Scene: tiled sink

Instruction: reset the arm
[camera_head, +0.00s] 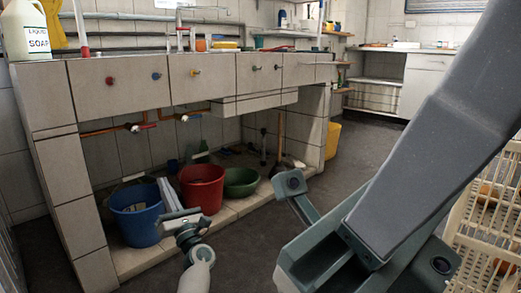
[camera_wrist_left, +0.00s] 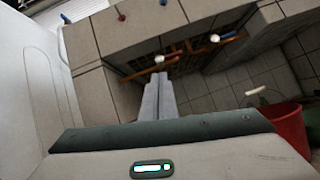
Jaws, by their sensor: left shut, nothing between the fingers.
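My left gripper (camera_head: 168,194) reaches in from the bottom middle of the head view, in front of the tiled sink unit (camera_head: 165,80). Its two pale grey fingers are together, with nothing between them. In the head view they overlap the gap between a blue bucket (camera_head: 137,212) and a red bucket (camera_head: 202,188). The closed fingers (camera_wrist_left: 158,97) also show in the left wrist view. My right arm (camera_head: 430,130) fills the right of the head view as large grey links.
A green basin (camera_head: 241,181) stands on the low ledge under the sink beside the red bucket. A white soap bottle (camera_head: 24,32) stands on the sink top at left. Cream crates (camera_head: 485,220) stand at right. Dark floor (camera_head: 365,150) is open between the sink and the back counter.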

